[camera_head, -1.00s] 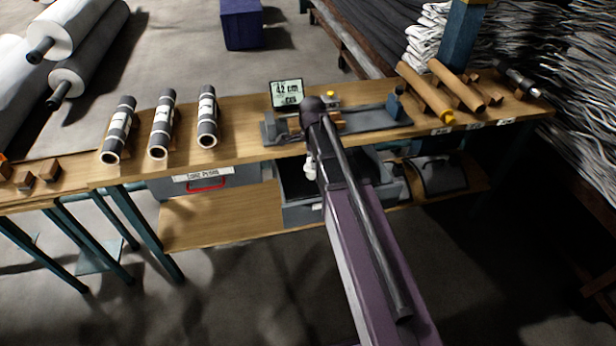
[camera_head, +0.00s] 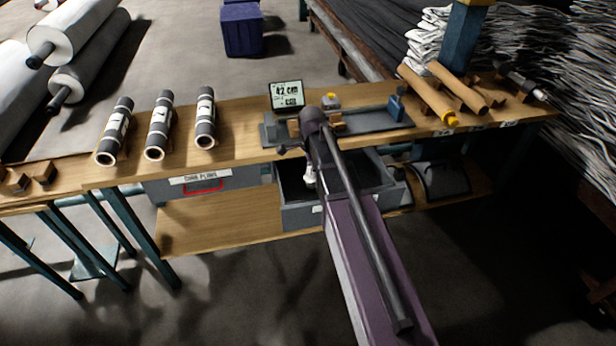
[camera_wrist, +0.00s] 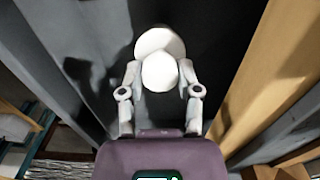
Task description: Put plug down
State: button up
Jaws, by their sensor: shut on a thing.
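In the wrist view my gripper (camera_wrist: 160,82) is shut on a white, rounded plug (camera_wrist: 160,70). Another white rounded shape shows just beyond it; I cannot tell if it is part of the same plug. In the head view my gripper (camera_head: 310,178) is small, below the bench's front edge, at the open grey drawer (camera_head: 300,217). The plug is too small there to make out clearly. Dark space lies under the plug in the wrist view; whether it touches anything is not clear.
The wooden bench top (camera_head: 240,130) overhangs the drawer. A closed grey drawer with a "CORE PLUGS" label (camera_head: 200,178) is to its left. The lower shelf (camera_head: 215,222) has free room.

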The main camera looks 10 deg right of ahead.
jog(key=shift+f+b, duration=0.55)
jog(key=shift+f, duration=0.4)
jog(key=o, duration=0.9)
jog(key=shift+r, duration=0.15)
notch_tip(320, 180, up, 12)
jog(key=p, duration=1.2)
